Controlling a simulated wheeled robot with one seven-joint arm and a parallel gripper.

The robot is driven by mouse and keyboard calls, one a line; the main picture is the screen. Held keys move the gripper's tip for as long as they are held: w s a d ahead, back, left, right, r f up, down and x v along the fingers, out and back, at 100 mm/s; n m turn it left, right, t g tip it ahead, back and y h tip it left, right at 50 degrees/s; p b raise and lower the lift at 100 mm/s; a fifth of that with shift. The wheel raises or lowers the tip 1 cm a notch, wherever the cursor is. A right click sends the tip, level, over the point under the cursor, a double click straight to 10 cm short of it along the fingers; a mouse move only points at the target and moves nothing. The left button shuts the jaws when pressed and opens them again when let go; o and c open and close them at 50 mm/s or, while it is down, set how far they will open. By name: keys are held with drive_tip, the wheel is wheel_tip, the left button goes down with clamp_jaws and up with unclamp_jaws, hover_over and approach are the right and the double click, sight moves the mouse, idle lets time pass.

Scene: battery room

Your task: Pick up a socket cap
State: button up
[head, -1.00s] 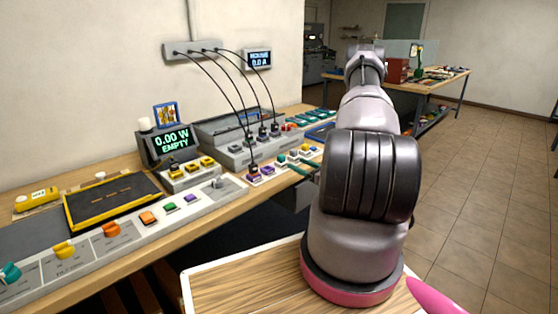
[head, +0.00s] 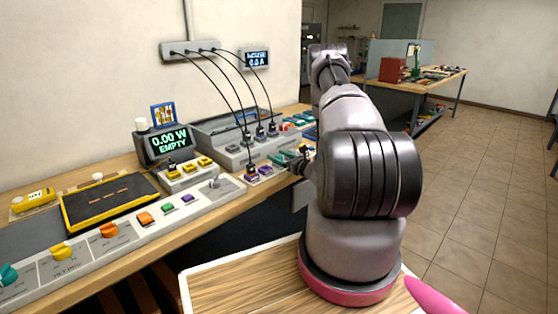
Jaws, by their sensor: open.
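Small coloured pieces that look like socket caps stand on the bench: a purple one (head: 265,170) with a second purple one beside it, and teal and pale ones (head: 277,158) just behind. Which of them are socket caps I cannot tell for sure. My gripper (head: 302,160) is small and dark, at the bench's right edge beside the teal and pale pieces. It is open, with nothing seen between its fingers. My arm hides part of the bench there, and I cannot tell whether the gripper touches a piece.
A display reading "0.00 W EMPTY" (head: 168,142) stands behind a tray of yellow pieces (head: 187,168). Black cables (head: 226,88) hang from a wall box to the grey sockets unit. A black pad with a yellow frame (head: 68,214) lies at left. The tiled floor (head: 470,200) at right is clear.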

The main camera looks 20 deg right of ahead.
drive_tip(key=shift+c, duration=0.3)
clamp_jaws()
drive_tip(key=shift+r, duration=0.1)
